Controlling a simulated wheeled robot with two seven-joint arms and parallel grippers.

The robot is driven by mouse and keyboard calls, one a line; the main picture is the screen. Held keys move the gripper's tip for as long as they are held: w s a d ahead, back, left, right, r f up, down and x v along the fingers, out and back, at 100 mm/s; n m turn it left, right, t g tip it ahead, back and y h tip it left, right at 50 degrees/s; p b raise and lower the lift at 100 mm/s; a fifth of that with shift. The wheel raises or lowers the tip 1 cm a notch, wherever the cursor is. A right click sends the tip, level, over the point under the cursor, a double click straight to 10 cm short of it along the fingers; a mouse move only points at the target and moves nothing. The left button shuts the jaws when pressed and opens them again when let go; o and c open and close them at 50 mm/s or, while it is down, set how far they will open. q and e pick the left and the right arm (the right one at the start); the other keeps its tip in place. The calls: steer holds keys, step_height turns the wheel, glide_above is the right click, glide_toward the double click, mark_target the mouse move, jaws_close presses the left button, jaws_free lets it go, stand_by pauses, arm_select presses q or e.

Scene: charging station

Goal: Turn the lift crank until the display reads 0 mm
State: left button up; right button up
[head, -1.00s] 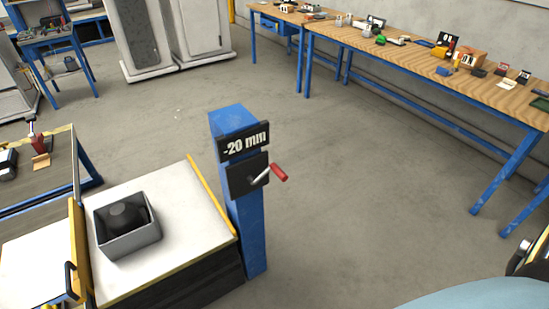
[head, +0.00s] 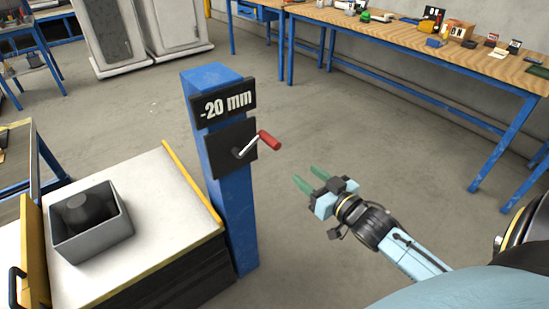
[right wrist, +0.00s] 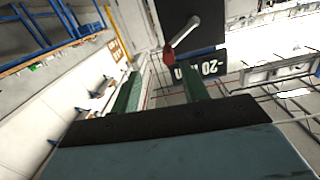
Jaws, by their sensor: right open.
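The lift crank has a red handle (head: 269,140) on a silver arm, fixed to a black plate (head: 222,160) on a blue post (head: 233,215). The handle points right and slightly up. The display (head: 226,105) above the plate reads -20 mm. My right gripper (head: 308,179) is open and empty, with green fingers, to the right of and below the handle, apart from it. In the right wrist view the red handle (right wrist: 169,53) shows beyond the fingertips, and the display (right wrist: 205,67) appears upside down. My left gripper is not in view.
A white-topped platform (head: 150,205) with yellow edging stands left of the post. It carries a grey box (head: 105,238) with a dark round object inside. A long workbench (head: 440,60) runs along the back right. The floor right of the post is clear.

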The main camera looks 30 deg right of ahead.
mark_target(281, 149)
steer(key=shift+t, duration=0.3)
steer(key=w+b, duration=0.1)
steer(key=w, duration=0.3)
steer(key=w+a+r+b, duration=0.1)
steer(key=w, duration=0.3)
steer(key=w+r, duration=0.1)
steer(key=w, duration=0.3)
steer(key=shift+w+a+r+b, duration=0.1)
steer(key=shift+w+a+b, duration=0.1)
steer(key=shift+a+b, duration=0.15)
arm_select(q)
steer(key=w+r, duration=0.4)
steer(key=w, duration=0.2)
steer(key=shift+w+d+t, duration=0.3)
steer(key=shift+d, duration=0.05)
arm_select(e)
steer(key=shift+w, duration=0.5)
jaws_close()
